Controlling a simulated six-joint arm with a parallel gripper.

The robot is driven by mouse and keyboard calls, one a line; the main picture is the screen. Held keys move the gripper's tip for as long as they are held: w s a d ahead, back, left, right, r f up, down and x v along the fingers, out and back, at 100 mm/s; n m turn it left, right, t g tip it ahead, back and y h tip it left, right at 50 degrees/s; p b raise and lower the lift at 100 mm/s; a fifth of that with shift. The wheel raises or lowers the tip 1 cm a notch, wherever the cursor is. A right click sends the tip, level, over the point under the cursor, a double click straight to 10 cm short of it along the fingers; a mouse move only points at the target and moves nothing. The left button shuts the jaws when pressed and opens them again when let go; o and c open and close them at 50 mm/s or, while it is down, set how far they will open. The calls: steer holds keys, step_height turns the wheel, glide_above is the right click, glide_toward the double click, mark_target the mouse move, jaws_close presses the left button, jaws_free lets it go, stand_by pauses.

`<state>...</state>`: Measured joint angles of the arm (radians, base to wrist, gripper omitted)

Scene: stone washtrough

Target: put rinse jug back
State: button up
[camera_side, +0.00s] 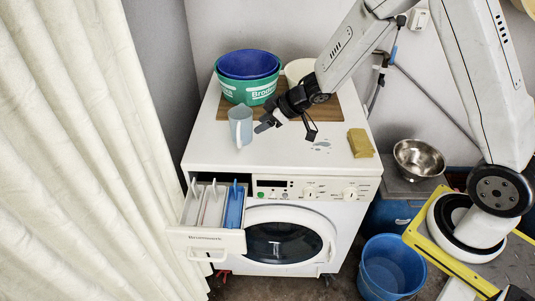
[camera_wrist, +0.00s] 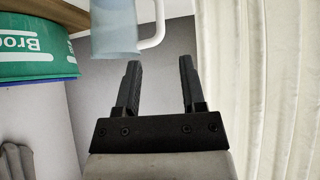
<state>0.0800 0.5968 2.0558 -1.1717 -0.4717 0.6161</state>
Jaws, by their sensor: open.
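The rinse jug, a pale blue-grey jug (camera_side: 241,122) with a white handle, stands upright on the white washing machine top, in front of the green tub. In the wrist view the jug (camera_wrist: 115,32) shows at the top edge, partly cut off, with its white handle reaching right. My gripper (camera_side: 287,128) is open and empty, to the right of the jug in the side view. In the wrist view the two fingertips of my gripper (camera_wrist: 160,64) point towards the handle, with nothing between them.
A green tub (camera_side: 228,90) with a blue bowl (camera_side: 248,65) inside stands on a wooden board (camera_side: 344,106). A white basin (camera_side: 297,69) is behind my gripper. A yellow sponge (camera_side: 360,143) lies at right. The detergent drawer (camera_side: 219,241) is pulled open below the machine top.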

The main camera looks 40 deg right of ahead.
stand_by(0.4)
steer(key=s+d+r+m+g+h, duration=0.1)
steer(key=s+r+m+g+h, duration=0.1)
steer(key=s, duration=0.8)
steer(key=s+d+r+m+g+h, duration=0.2)
steer(key=s+m+g, duration=0.1)
steer(key=s, duration=0.8)
steer(key=shift+s+d+m+h, duration=0.15)
steer(key=shift+d+m+h, duration=0.2)
steer(key=shift+m, duration=0.55)
steer(key=shift+a, duration=0.1)
